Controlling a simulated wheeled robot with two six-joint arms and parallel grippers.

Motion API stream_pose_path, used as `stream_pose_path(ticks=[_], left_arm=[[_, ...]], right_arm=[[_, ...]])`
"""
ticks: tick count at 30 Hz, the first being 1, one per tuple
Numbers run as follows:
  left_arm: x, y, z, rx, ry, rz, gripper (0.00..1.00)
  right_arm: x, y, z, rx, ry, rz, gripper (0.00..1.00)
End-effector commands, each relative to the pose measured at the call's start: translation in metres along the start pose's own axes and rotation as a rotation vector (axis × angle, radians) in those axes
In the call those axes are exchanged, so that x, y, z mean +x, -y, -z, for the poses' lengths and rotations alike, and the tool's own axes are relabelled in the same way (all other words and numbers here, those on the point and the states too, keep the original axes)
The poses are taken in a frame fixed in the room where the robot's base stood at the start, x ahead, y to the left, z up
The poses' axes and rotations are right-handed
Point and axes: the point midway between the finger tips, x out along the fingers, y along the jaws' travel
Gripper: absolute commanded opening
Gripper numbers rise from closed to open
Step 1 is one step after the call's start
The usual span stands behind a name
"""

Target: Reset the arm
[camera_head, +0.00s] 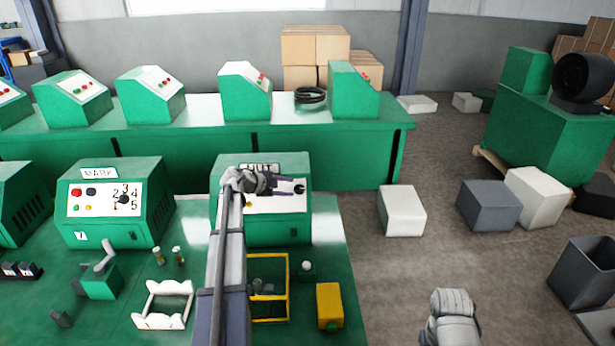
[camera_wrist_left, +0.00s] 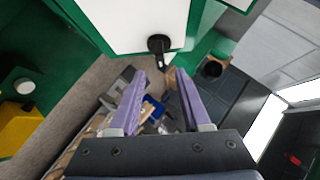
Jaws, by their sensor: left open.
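My left arm reaches up in the head view. Its gripper (camera_head: 289,186) is in front of the white panel of a green machine (camera_head: 290,226) with a partly hidden label. In the left wrist view the purple fingers (camera_wrist_left: 159,74) are apart with nothing between them. A black knob (camera_wrist_left: 158,43) on a white panel shows just past the fingertips; I cannot tell the exact gap. The knob also shows in the head view (camera_head: 299,189). Of my right arm only a grey-white part shows at the bottom of the head view; its gripper is out of sight.
A green machine labelled MARK (camera_head: 115,228) stands to the left. A white rack (camera_head: 162,304), a yellow frame (camera_head: 288,273) and a yellow block (camera_head: 329,306) are on the green bench. Pale and grey boxes (camera_head: 401,211) lie on the floor at right. A row of green consoles stands behind.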

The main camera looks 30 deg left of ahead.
Motion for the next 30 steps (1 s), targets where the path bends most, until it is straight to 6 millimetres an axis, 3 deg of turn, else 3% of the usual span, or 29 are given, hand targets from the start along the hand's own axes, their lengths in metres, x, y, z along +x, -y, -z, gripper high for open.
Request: stream_pose_path(ticks=[5, 8, 11, 15, 20, 23, 26, 30], left_arm=[[0.001, 0.000, 0.001, 0.000, -0.001, 0.002, 0.47], [0.007, 0.007, 0.014, 0.008, -0.008, 0.044, 0.47], [0.020, 0.027, 0.048, 0.014, -0.020, 0.171, 0.47], [0.033, 0.062, 0.112, -0.032, -0.015, 0.436, 0.47], [0.031, 0.076, 0.162, -0.184, 0.059, 0.674, 0.47], [0.028, 0.064, 0.180, -0.317, 0.142, 0.757, 0.47], [0.027, 0.033, 0.193, -0.465, 0.247, 0.778, 0.47], [0.030, -0.038, 0.210, -0.669, 0.424, 0.699, 0.47]], right_arm=[[0.000, 0.000, 0.000, 0.000, 0.000, 0.000, 0.50], [0.000, 0.000, 0.000, 0.000, 0.000, 0.000, 0.50], [0.000, 0.000, 0.000, 0.000, 0.000, 0.000, 0.50], [0.000, 0.000, 0.000, 0.000, 0.000, 0.000, 0.50], [0.000, 0.000, 0.000, 0.000, 0.000, 0.000, 0.50], [0.000, 0.000, 0.000, 0.000, 0.000, 0.000, 0.50], [0.000, 0.000, 0.000, 0.000, 0.000, 0.000, 0.50], [0.000, 0.000, 0.000, 0.000, 0.000, 0.000, 0.50]])
